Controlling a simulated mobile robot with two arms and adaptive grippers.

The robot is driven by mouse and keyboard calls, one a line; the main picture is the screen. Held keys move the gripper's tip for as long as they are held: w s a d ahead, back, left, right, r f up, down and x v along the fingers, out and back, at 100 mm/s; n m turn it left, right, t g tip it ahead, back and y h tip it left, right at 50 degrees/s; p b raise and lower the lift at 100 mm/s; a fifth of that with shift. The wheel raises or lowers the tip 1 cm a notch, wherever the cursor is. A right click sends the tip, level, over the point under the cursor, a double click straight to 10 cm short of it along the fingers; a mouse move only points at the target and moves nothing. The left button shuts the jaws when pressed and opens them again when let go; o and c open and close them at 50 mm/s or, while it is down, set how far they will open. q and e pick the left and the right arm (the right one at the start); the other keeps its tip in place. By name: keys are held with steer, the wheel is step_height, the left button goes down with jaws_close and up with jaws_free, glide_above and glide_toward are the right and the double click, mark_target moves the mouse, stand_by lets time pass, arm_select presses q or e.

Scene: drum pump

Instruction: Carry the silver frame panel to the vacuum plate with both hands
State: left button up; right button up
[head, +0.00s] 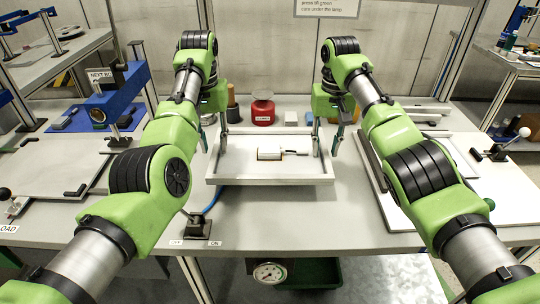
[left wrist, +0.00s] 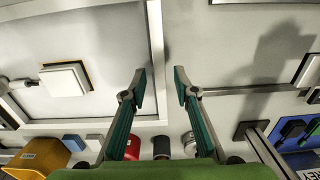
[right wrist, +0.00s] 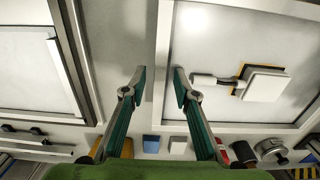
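The silver frame panel (head: 224,181), a shallow rectangular frame with a pale inside, sits mid-bench. A white block (head: 269,154) with a handle lies inside it. My left gripper (head: 213,143) is open at the panel's left side. In the left wrist view its fingers (left wrist: 160,76) stand apart on either side of the rim (left wrist: 156,35). My right gripper (head: 325,145) is open at the right side. In the right wrist view its fingers (right wrist: 158,74) also straddle the rim (right wrist: 164,35) with gaps. I cannot tell which surface is the vacuum plate.
A dark-edged panel (head: 449,153) on a white board lies right. A pale plate (head: 50,166) with black clamps and a blue post frame (head: 116,100) stand left. A red container (head: 263,112) and small blocks line the back. A gauge (head: 269,272) sits below the front edge.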

arm_select(q)
step_height(320, 180, up, 6)
steer(key=shift+r, duration=0.2)
arm_select(e)
steer(key=shift+r, duration=0.35)
arm_select(q)
steer(key=shift+s, duration=0.1)
arm_select(e)
step_height(320, 180, up, 11)
steer(key=shift+r, duration=0.15)
steer(key=shift+s, duration=0.1)
